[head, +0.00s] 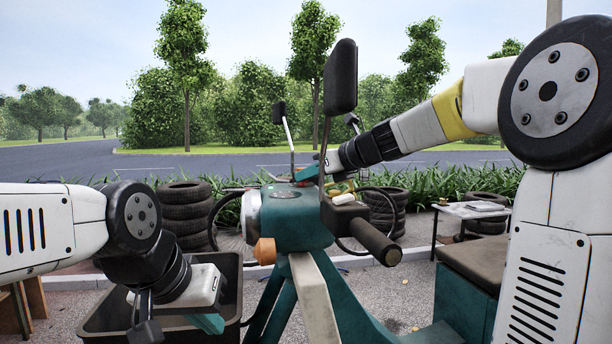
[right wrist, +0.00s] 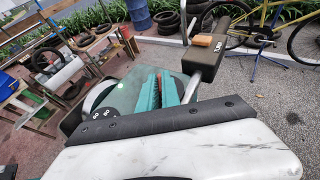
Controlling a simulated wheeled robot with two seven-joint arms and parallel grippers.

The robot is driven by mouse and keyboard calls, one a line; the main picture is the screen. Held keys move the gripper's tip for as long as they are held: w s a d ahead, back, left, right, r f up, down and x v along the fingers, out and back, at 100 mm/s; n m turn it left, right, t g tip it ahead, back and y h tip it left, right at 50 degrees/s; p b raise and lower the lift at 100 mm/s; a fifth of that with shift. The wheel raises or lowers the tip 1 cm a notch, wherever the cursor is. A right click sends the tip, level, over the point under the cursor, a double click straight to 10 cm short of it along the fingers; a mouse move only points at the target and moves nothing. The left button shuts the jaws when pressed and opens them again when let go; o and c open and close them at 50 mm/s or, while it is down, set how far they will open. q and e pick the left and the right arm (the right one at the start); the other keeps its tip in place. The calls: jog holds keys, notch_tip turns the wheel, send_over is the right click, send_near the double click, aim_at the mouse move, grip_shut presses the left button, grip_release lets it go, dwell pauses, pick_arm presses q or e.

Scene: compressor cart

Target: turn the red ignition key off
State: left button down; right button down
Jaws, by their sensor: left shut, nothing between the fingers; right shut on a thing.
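The teal compressor cart (head: 290,220) stands in the middle of the head view, with its dash on top. My right gripper (head: 308,173) reaches over the dash from the right, its teal fingers low at the dash. In the right wrist view the two teal fingers (right wrist: 158,92) are shut close together over the dash. A thin reddish sliver of the red ignition key (right wrist: 159,84) shows between them; the rest is hidden, so its turn angle cannot be told. My left gripper (head: 207,323) is shut and empty at the lower left, over a dark bin.
The dark bin (head: 105,318) stands left of the cart. Stacked tyres (head: 187,212) stand behind, and a small table (head: 470,212) stands at the right.

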jog(key=n+g+y, duration=0.1)
jog(key=g, duration=0.1)
jog(key=n+g+y, duration=0.1)
jog(key=n, duration=0.1)
jog(key=w+n+g+y, duration=0.1)
jog(key=n+g, duration=0.1)
jog(key=shift+d+f+g, duration=0.1)
jog(key=shift+d+g, duration=0.2)
jog(key=n+g, duration=0.1)
jog(key=g, duration=0.1)
jog(key=n+g, duration=0.1)
jog(key=n, duration=0.1)
jog(key=n+g, duration=0.2)
jog(key=shift+w+g, duration=0.3)
jog(key=shift+n+g, duration=0.4)
jog(key=shift+n, duration=0.1)
jog(key=c, duration=1.6)
grip_release()
jog(key=shift+y, duration=0.3)
jog(key=shift+o, duration=0.2)
jog(key=shift+r, duration=0.2)
